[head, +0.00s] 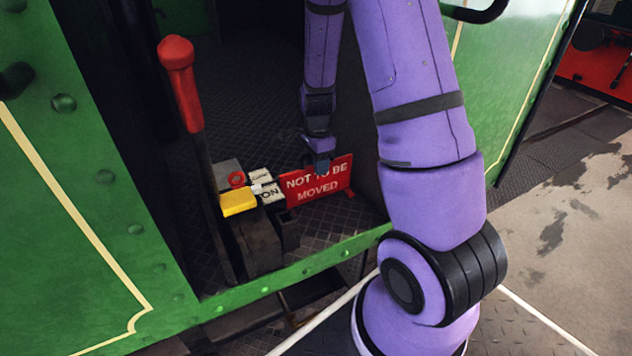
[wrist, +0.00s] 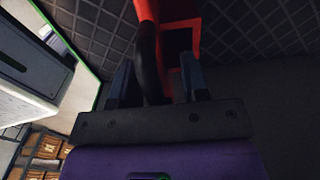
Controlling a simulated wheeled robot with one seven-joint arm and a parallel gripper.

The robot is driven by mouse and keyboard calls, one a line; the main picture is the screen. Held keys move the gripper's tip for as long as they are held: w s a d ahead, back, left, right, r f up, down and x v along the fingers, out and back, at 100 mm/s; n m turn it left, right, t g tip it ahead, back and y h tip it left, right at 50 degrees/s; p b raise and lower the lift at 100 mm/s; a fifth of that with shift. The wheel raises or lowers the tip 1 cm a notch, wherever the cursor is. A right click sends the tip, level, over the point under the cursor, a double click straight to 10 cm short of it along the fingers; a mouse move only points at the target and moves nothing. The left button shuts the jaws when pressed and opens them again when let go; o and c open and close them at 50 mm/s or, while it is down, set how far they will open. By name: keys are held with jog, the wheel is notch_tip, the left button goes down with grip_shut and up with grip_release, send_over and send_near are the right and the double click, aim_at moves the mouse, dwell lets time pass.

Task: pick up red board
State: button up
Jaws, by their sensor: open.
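The red board (head: 303,186) reads "NOT TO BE MOVED" in white letters. It stands on the dark tread-plate floor inside the green tram, right of the lever block. My gripper (head: 320,165) is at the board's top edge, with its fingers pointing down. In the wrist view my gripper (wrist: 160,75) is open. A dark curved piece (wrist: 149,60) lies between its fingers, and red parts of the board (wrist: 180,12) show just beyond them. I cannot tell whether the fingers touch the board.
A lever with a red handle (head: 180,75) stands left of the board. A yellow block (head: 238,203), a red ring (head: 237,179) and an "ON" label (head: 270,195) are close beside the board. The green sill (head: 300,271) edges the floor in front.

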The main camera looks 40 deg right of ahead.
grip_shut()
jog(key=shift+r, duration=0.1)
dwell(0.3)
